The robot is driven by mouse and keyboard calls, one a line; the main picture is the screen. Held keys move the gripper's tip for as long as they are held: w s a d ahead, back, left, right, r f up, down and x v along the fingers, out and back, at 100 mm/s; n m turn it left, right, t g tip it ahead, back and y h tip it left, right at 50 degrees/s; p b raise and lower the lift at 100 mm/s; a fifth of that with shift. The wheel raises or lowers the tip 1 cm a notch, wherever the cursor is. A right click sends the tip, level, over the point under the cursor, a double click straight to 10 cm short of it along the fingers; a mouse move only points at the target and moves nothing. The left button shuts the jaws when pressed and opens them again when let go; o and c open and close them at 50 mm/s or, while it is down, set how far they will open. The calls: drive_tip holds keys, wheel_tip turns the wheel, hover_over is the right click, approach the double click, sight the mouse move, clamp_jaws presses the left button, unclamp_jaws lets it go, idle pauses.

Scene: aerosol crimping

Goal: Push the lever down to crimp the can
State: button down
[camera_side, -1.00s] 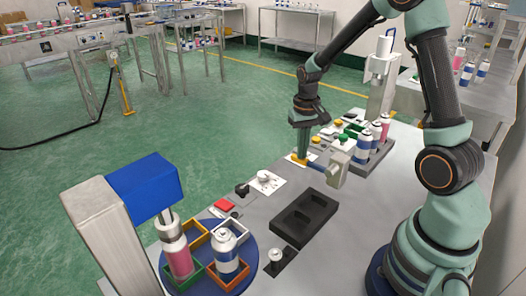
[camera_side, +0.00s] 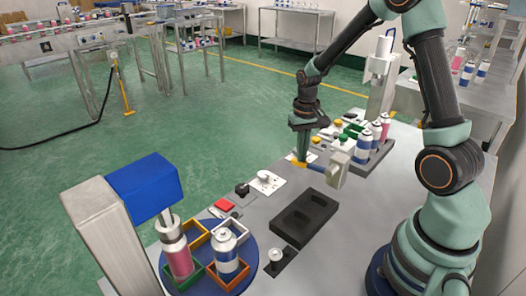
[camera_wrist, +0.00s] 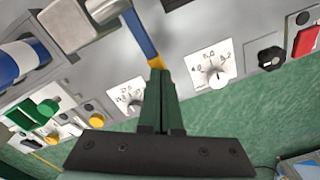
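The lever is a blue bar with a yellow end (camera_wrist: 138,38), and it shows in the side view (camera_side: 316,167). It reaches out from a pale grey block (camera_side: 337,172). My gripper (camera_wrist: 157,74) is shut, its green fingers together, with the tips at the yellow end. It also shows in the side view (camera_side: 301,161); whether the tips touch the lever is hard to tell. A pink can (camera_side: 179,259) stands under the blue head (camera_side: 146,182) at the turntable's left. A white and blue can (camera_side: 226,257) stands in an orange holder beside it.
The blue turntable (camera_side: 206,283) is at the front. A black tray (camera_side: 304,217) with empty recesses lies on the bench. Dials (camera_wrist: 214,68), a red button (camera_side: 223,205) and a black knob (camera_side: 242,190) line the bench edge. Several cans (camera_side: 366,146) stand behind the lever.

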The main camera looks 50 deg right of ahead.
wheel_tip(320, 180, up, 15)
idle(1.7)
drive_tip(key=s+a+r+n+t, duration=0.3)
drive_tip(key=s+a+n+t, duration=0.2)
drive_tip(key=s+a, duration=0.4)
drive_tip(key=a+n, duration=0.1)
drive_tip(key=a, duration=0.3)
drive_tip(key=shift+a+t, duration=0.25)
drive_tip(key=shift+t, duration=0.05)
